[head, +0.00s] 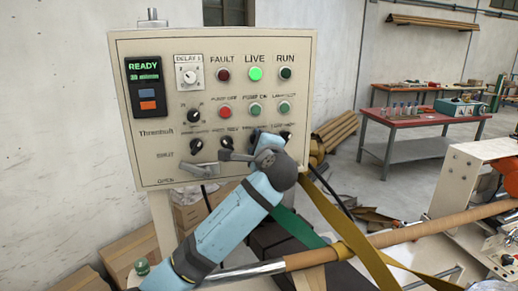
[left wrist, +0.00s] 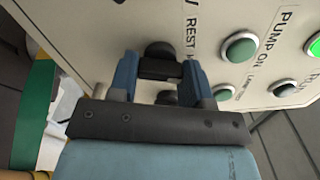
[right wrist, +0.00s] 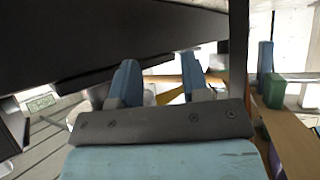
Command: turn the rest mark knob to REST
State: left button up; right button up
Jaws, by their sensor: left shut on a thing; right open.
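The rest mark knob (left wrist: 158,62) is a black knob beside a label reading "REST" in the left wrist view. My left gripper (left wrist: 160,76) is shut on it, a blue finger on either side. In the head view my left gripper (head: 254,138) is at the lower part of the control panel (head: 150,50) and covers the knob, so its pointing direction cannot be read. My right gripper (right wrist: 158,82) is open with nothing between its fingers; it is not visible in the head view.
Neighbouring black knobs (head: 196,145) sit in the same row, with a green button (left wrist: 240,47) by "PUMP ON" close by. A lever (head: 195,171) is below. A long brown roll (head: 400,238) crosses at lower right. A red table (head: 410,119) stands behind.

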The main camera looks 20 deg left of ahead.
pick_arm(q)
jog(key=n+b, duration=0.6)
jog(key=n, duration=0.4)
jog(key=shift+n, duration=0.3)
jog(key=shift+b, duration=0.3)
jog(key=o, duration=0.9)
